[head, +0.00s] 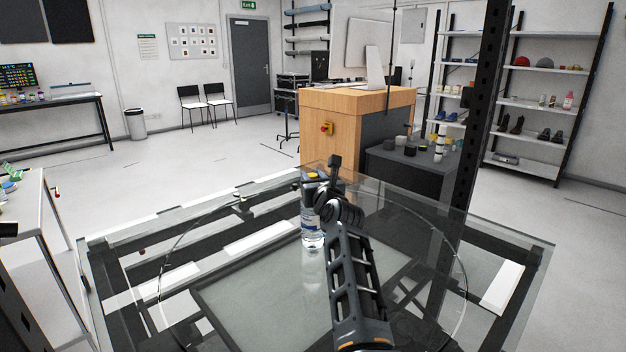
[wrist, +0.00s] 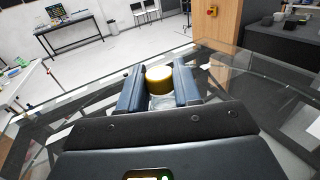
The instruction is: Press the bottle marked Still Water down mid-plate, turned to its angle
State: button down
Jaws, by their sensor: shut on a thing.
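A clear bottle (head: 311,232) with a blue and white label stands upright over the glass turntable plate (head: 240,300), near the plate's middle. I cannot read its label, and I cannot tell whether its base touches the glass. My gripper (head: 313,186) is at the bottle's upper part. In the wrist view, my gripper (wrist: 158,84) has its two dark fingers on either side of the bottle's gold cap (wrist: 159,79), shut on the bottle. The fingers and the arm hide part of the bottle in the head view.
A black upright post (head: 478,120) rises at the right of the glass table. A wooden cabinet (head: 350,110) and a dark low unit with small objects (head: 410,165) stand behind. A side table (head: 30,200) is at the left. The glass around the bottle looks clear.

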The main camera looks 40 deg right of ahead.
jog(key=shift+s+a+r+p, duration=0.1)
jog(key=shift+s+a+p, duration=0.15)
jog(key=shift+p, duration=0.3)
jog(key=shift+s+f, duration=0.15)
jog(key=shift+f, duration=0.9)
dwell(2.4)
jog(key=c, duration=1.2)
grip_release()
jog(key=o, duration=0.5)
jog(key=shift+r, duration=0.25)
jog(key=shift+v, duration=3.85)
jog(key=shift+s, duration=0.1)
